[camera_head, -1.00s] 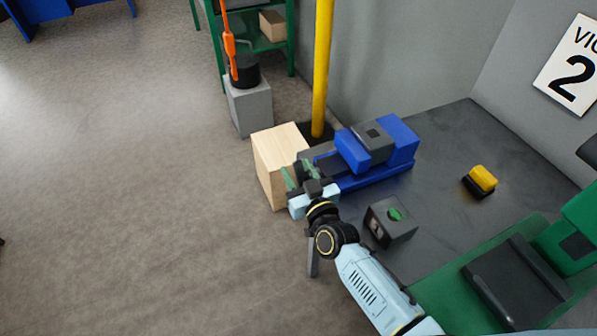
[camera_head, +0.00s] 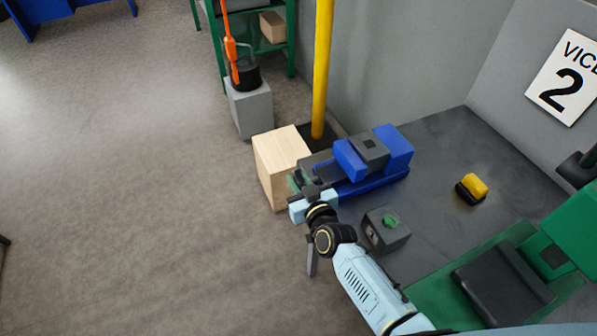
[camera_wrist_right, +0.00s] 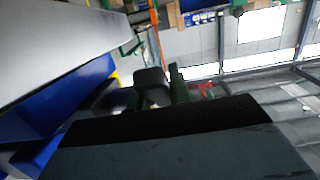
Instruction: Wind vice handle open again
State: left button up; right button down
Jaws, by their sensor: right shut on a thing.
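The blue vice (camera_head: 372,184) sits at the left edge of the dark bench top, with a dark grey block (camera_head: 370,147) between its blue jaws. My right gripper (camera_head: 300,185) is at the vice's near-left end, shut on the dark vice handle (camera_head: 312,191). The gripper and the handle overlap, so most of the handle is hidden. In the right wrist view the vice's blue side (camera_wrist_right: 60,110) fills the left, and a dark rounded handle part (camera_wrist_right: 152,85) shows near the middle, blurred. My left gripper is not in view.
A pale wooden box (camera_head: 279,160) stands close behind the gripper. A yellow post (camera_head: 322,70) rises behind the vice. A dark box with a green button (camera_head: 386,232) sits near my right arm. A yellow-and-black item (camera_head: 472,187) lies farther right on the bench.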

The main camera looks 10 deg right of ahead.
jog(key=g+h+p, duration=0.1)
jog(key=g+p, duration=0.1)
jog(key=p, duration=0.4)
jog(key=shift+g, duration=0.4)
jog(key=shift+f+g+p, duration=0.15)
jog(key=shift+g+p, duration=0.35)
jog(key=shift+p, duration=0.05)
jog(key=shift+s+f+g+h, duration=0.1)
jog(key=shift+f+g+h, duration=0.15)
jog(key=shift+g, duration=0.35)
jog(key=c, duration=1.3)
grip_release()
jog(key=shift+d+r, duration=0.1)
jog(key=v, duration=1.3)
jog(key=shift+s+r, duration=0.1)
jog(key=shift+s, duration=0.05)
